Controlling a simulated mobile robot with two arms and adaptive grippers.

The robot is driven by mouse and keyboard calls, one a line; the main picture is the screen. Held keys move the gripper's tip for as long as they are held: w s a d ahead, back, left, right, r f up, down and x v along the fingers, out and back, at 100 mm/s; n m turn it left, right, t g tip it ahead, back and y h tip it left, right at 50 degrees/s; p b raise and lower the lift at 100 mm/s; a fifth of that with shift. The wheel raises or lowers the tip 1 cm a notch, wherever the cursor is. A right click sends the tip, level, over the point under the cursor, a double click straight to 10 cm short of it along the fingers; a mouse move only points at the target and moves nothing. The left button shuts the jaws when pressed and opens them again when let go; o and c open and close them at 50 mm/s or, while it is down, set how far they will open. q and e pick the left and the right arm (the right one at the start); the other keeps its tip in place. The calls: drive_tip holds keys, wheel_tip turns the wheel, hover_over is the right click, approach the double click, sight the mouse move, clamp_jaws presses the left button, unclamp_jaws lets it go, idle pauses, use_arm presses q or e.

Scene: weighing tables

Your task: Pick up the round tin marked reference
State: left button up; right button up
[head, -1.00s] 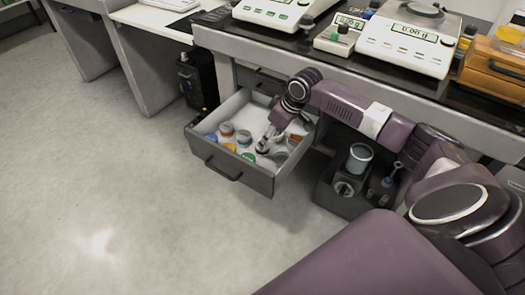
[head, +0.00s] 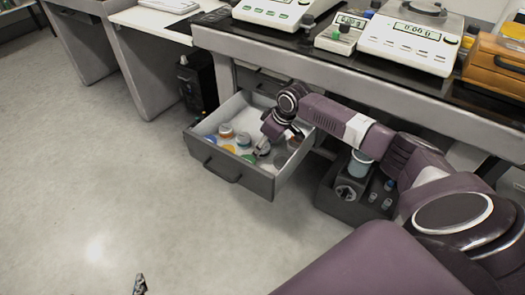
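Several small round containers with coloured tops stand in the open drawer (head: 232,178): a blue one (head: 211,139), an orange-brown one (head: 226,131), a pale one (head: 243,140) and a green one (head: 248,158) among them. A greyish one (head: 280,160) is at the right side. No marking is readable, so I cannot tell which is the reference tin. The tip of my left gripper (head: 139,286) just shows at the bottom edge, away from the drawer.
Above the drawer, the dark-topped table (head: 285,38) bears balances, one (head: 408,42) reading 0.00 g. A dark caddy (head: 348,205) with a cup stands right of the drawer. A black box (head: 197,82) is behind its left side. Floor at left is clear.

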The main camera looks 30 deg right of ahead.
drive_tip(key=c, duration=1)
drive_tip(key=shift+o, duration=0.2)
drive_tip(key=shift+r, duration=0.15)
